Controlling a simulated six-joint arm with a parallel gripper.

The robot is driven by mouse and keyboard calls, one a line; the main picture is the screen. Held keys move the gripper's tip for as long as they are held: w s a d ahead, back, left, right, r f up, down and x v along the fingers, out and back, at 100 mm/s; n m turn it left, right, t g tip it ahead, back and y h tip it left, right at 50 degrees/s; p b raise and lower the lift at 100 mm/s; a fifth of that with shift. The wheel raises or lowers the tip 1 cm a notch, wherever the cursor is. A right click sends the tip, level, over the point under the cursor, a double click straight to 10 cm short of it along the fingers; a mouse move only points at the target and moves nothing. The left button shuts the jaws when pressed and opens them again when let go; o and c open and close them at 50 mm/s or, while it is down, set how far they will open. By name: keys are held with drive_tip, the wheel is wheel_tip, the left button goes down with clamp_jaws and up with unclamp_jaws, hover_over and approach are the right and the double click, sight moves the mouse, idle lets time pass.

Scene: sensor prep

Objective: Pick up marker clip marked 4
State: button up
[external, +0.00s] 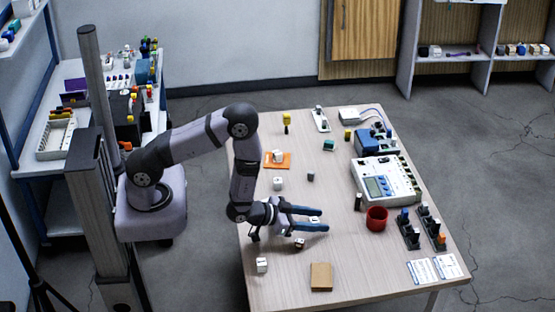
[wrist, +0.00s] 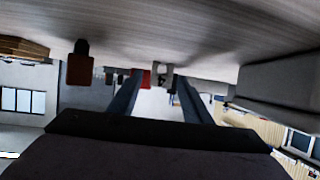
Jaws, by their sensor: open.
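My gripper (external: 325,220) is low over the near-middle of the table, its two blue fingers apart and pointing right. A small white piece (external: 315,219) shows between the fingers, partly hidden by them. In the wrist view, a pale grey piece (wrist: 163,72) shows between the open fingers, near their tips; I cannot tell whether it touches them. White block-like pieces with dark marks stand at the near left (external: 262,265), behind the gripper (external: 278,183) and on an orange mat (external: 278,156). I cannot read a 4 on any piece.
A red cup (external: 377,218) stands right of the fingers, with a white instrument (external: 388,181) behind it. Dark racks (external: 409,230) stand farther right. A small brown-and-black piece (external: 299,243) and a tan block (external: 321,277) lie in front.

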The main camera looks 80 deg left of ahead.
sight(317, 219)
drive_tip(key=shift+w+f, duration=0.15)
drive_tip(key=shift+w, duration=0.15)
drive_tip(key=c, duration=1.1)
drive_tip(key=shift+c, duration=0.2)
drive_tip(key=shift+r, duration=0.2)
drive_tip(key=shift+r, duration=4.85)
